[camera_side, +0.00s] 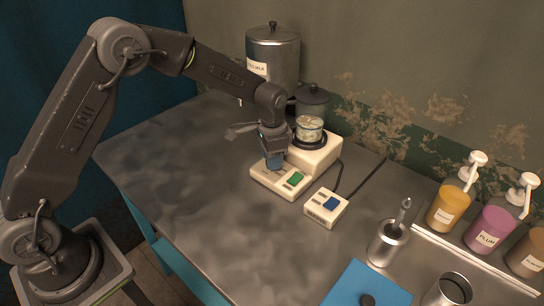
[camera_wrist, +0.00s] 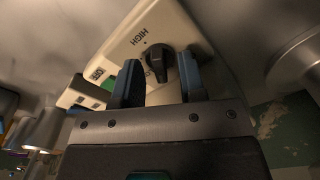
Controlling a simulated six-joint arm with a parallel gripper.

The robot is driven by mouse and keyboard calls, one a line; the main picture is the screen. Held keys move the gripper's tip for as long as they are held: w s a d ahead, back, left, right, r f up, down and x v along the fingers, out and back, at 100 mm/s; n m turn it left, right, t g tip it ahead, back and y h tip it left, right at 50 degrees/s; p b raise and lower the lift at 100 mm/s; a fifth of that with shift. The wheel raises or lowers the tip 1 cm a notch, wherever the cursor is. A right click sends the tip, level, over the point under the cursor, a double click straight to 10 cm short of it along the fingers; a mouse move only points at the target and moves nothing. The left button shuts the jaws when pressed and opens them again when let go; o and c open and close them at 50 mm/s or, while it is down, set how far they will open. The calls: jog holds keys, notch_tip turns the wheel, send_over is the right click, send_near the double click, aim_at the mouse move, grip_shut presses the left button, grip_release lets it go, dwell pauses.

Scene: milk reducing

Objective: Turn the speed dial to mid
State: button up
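The speed dial (camera_wrist: 160,62) is a black knob on a cream panel (camera_wrist: 125,45) in the wrist view. The word HIGH is printed near it, and another label beside the knob is partly hidden. I cannot clearly tell which mark the knob points to. My gripper (camera_wrist: 158,85) is open, with one dark finger on each side of the dial. I cannot tell whether the fingers touch it. In the side view my gripper (camera_side: 273,161) points down over the cream control box with a green switch (camera_side: 295,178), and the dial is hidden there.
A cream base (camera_side: 318,155) with a small pot (camera_side: 310,128) stands behind my gripper. A small box with a blue switch (camera_side: 326,206) sits to the right. A metal cup (camera_side: 387,243) and pump bottles (camera_side: 447,208) are farther right. The table's left part is clear.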

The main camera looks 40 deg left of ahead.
jog(key=shift+r, duration=0.1)
notch_tip(320, 180, up, 14)
jog(key=shift+f, duration=0.2)
dwell(0.3)
jog(key=shift+o, duration=0.9)
jog(key=s+d+f+n+t+y, duration=0.1)
jog(key=s+d+n+t+y, duration=0.25)
jog(key=n, duration=1.45)
jog(key=shift+g, duration=0.55)
jog(key=x, duration=0.9)
jog(key=d+x, duration=0.1)
jog(key=x, duration=0.3)
jog(key=shift+w+f, duration=0.2)
jog(key=shift+f, duration=0.1)
jog(key=shift+c, duration=0.5)
